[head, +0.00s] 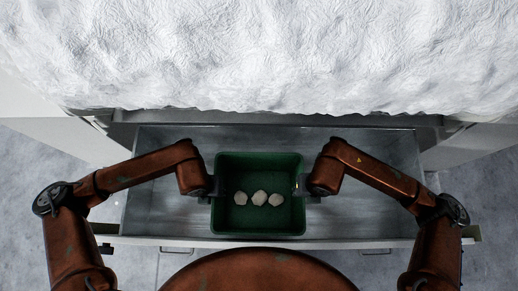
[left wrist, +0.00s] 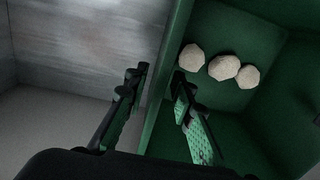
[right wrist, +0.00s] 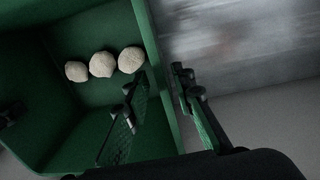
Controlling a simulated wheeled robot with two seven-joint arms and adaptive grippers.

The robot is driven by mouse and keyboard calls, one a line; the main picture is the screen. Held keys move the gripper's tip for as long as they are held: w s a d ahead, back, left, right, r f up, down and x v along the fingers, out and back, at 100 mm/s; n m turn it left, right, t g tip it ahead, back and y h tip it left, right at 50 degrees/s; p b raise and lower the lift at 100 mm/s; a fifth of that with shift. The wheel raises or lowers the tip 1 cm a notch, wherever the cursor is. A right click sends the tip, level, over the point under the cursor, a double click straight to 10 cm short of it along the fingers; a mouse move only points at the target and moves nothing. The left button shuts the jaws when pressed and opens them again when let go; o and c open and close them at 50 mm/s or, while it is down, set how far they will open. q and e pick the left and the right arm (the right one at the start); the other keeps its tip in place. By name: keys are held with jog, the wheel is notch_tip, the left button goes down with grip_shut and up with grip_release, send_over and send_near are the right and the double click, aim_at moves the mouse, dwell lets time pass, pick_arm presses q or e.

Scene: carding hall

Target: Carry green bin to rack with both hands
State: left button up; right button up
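The green bin (head: 258,228) is a square, open-topped box standing in a wide grey metal tray, with three pale lumps (head: 260,198) on its floor. My left gripper (head: 216,187) is at the bin's left wall. In the left wrist view the gripper (left wrist: 160,75) has one finger outside the wall and one inside, with a gap beside the wall. My right gripper (head: 303,187) is at the right wall. In the right wrist view the gripper (right wrist: 155,80) straddles that wall the same way, fingers apart. No rack can be made out.
The grey tray (head: 350,150) has bare floor on both sides of the bin. A large white, crumpled fibrous mass (head: 260,55) fills the space behind it. Pale panels flank the tray at both sides. Grey floor (head: 30,165) shows beyond.

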pick_arm(q)
jog(key=shift+s, duration=0.15)
pick_arm(e)
jog(key=shift+s, duration=0.15)
